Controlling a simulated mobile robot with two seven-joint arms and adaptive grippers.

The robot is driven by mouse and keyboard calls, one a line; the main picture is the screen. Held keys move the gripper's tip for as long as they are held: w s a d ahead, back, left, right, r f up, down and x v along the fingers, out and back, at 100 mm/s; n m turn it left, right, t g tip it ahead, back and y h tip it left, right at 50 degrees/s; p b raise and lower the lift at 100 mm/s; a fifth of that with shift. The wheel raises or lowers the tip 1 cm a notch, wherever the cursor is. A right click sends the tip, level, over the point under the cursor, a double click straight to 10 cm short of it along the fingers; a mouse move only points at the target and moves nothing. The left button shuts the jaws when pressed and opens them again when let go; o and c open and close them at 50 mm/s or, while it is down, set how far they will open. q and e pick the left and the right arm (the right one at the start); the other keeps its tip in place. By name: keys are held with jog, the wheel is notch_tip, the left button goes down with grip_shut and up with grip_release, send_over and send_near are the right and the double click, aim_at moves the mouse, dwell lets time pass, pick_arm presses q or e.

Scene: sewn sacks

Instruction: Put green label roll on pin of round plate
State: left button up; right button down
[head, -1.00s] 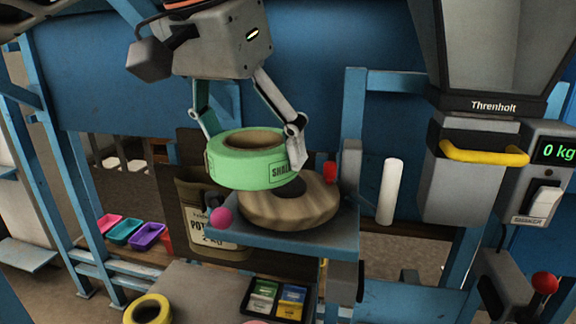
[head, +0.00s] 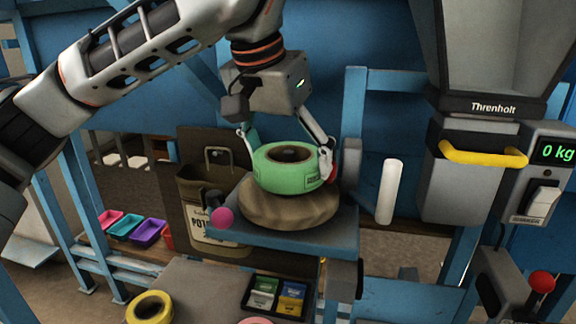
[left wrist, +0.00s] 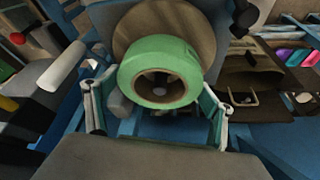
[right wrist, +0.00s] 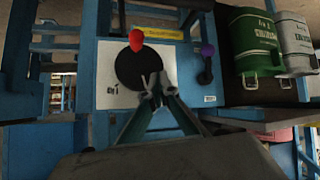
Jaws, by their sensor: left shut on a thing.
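The green label roll (head: 290,178) is between the fingers of my left gripper (head: 288,165), which is shut on it. The roll is level and over the middle of the tan round plate (head: 290,213), touching it or just above it. A dark shape, apparently the pin (head: 291,153), shows inside the roll's core, so the roll seems to be around it. The left wrist view also shows the roll (left wrist: 158,94) in front of the plate (left wrist: 205,30). My right gripper (right wrist: 151,86) has its fingertips together and empty, in front of a black disc.
The plate rests on a blue shelf (head: 335,236) with a pink ball knob (head: 222,217) at its left corner. A white cylinder (head: 389,191) stands to the right. A hopper with a yellow handle (head: 482,158) is further right. A yellow roll (head: 149,308) lies below left.

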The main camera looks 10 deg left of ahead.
pick_arm(q)
jog(key=shift+f, duration=0.9)
jog(key=shift+f, duration=0.15)
jog(key=o, duration=1.2)
jog(key=shift+o, duration=0.2)
jog(key=v, duration=1.2)
